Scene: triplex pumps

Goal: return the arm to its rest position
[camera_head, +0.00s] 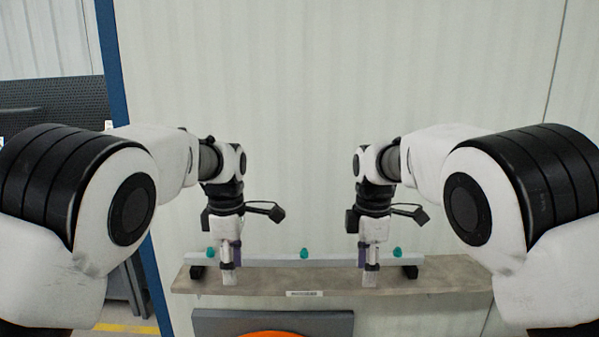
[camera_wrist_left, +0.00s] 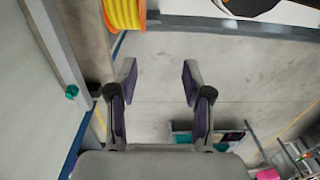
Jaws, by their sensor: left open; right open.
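Both of my arms reach forward in the head view, bent at the elbows, in nearly mirrored poses. My left gripper (camera_head: 229,268) points down in front of the wall and overlaps the left part of the shelf in the picture. In the left wrist view its two fingers (camera_wrist_left: 158,75) are spread apart with nothing between them, and the grey floor shows beyond. My right gripper (camera_head: 370,268) also points down, overlapping the right part of the shelf. It is open, and no object shows at its tips. I cannot tell how far either gripper is from the shelf.
A grey-brown shelf (camera_head: 330,281) carries a white rail (camera_head: 270,263) with teal knobs (camera_head: 304,253). Below is a dark panel with an orange round thing (camera_head: 275,334). The left wrist view shows a yellow-orange coil (camera_wrist_left: 126,12) and a rack (camera_wrist_left: 295,155). A blue post (camera_head: 112,60) stands left.

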